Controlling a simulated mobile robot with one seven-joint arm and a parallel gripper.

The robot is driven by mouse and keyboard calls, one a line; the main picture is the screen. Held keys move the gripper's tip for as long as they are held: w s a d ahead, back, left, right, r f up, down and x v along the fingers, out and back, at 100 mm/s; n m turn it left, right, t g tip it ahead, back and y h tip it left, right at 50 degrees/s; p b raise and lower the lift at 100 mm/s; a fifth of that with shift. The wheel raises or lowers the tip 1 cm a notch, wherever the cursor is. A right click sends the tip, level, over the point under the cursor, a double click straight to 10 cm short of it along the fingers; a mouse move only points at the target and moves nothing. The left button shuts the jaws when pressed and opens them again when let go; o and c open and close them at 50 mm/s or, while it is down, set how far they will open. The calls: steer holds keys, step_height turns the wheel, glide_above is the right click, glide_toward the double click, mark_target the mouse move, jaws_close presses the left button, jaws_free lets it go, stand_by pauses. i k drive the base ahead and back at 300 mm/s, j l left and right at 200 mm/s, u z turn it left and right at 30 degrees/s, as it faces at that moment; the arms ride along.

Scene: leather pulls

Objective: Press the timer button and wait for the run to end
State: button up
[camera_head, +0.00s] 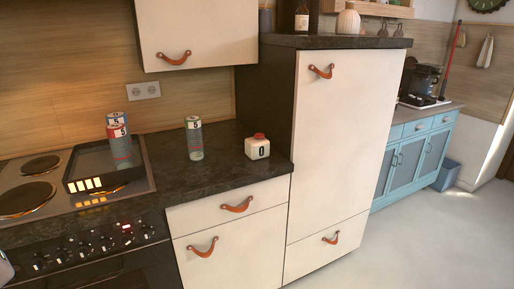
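A small white timer (257,149) with a red button (259,136) on top stands on the dark counter, near the counter's right end beside the tall cabinet. Its front face shows a dark "0". The button looks raised, but it is too small to tell for sure. Nothing touches the timer. I do not see my gripper's fingers. A small rounded grey shape cuts into the lower left edge of the view, and I cannot tell what it is.
A numbered can (194,138) stands on the counter left of the timer. The tall cabinet (335,140) rises right of the timer. Open floor lies at the right.

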mark_target(259, 136)
steer(key=i+l+u, duration=0.15)
steer(key=i+l, duration=0.25)
steer(key=i, duration=0.15)
steer(key=i+l+u, duration=0.15)
steer(key=i+l, duration=0.3)
steer(key=i, duration=0.15)
